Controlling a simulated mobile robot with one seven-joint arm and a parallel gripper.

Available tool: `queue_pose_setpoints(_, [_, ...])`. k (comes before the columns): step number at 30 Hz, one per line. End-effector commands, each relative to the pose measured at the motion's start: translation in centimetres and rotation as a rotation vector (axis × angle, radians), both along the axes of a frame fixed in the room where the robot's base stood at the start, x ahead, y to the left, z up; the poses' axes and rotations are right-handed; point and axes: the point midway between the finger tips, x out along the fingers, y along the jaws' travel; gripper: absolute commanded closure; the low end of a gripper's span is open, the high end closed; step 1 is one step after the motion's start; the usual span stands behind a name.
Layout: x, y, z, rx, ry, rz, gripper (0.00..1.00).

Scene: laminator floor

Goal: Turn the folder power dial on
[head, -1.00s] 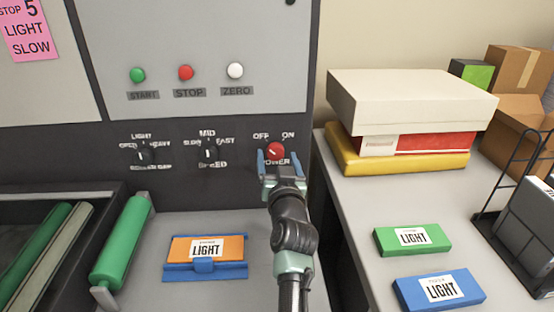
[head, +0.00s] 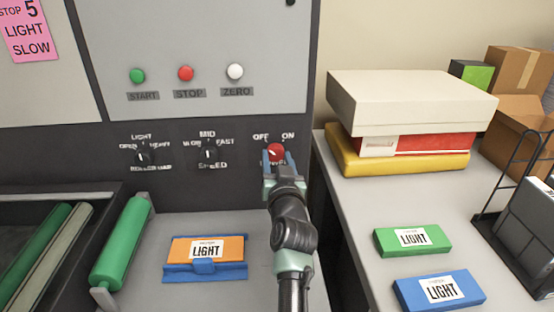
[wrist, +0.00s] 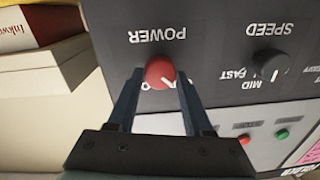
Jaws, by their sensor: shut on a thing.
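The red power dial (head: 276,152) is on the dark front panel, under the OFF and ON labels. Its white pointer mark slants to the upper left, toward OFF. The dial also shows in the wrist view (wrist: 158,71), where the panel appears upside down and the mark points to the lower right. My gripper (head: 274,156) is shut on the dial, one finger on each side. In the wrist view my gripper (wrist: 160,80) has its blue fingers beside the dial, partly hiding the OFF and ON labels.
The black speed dial (head: 208,153) and another black dial (head: 142,157) are to the left. Green, red and white buttons (head: 185,73) sit above. An orange LIGHT block (head: 207,249) lies below left; stacked boxes (head: 410,100) stand on the table at right.

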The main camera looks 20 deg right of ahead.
Motion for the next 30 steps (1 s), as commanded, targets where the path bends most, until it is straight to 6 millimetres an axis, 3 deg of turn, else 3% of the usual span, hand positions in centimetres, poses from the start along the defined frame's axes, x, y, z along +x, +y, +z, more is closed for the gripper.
queue_pose_setpoints(11, [0.01,0.07,-0.12,0.146,-0.04,0.001,1.0])
queue_pose_setpoints(30, [0.01,0.06,-0.19,0.716,-0.203,0.0,1.0])
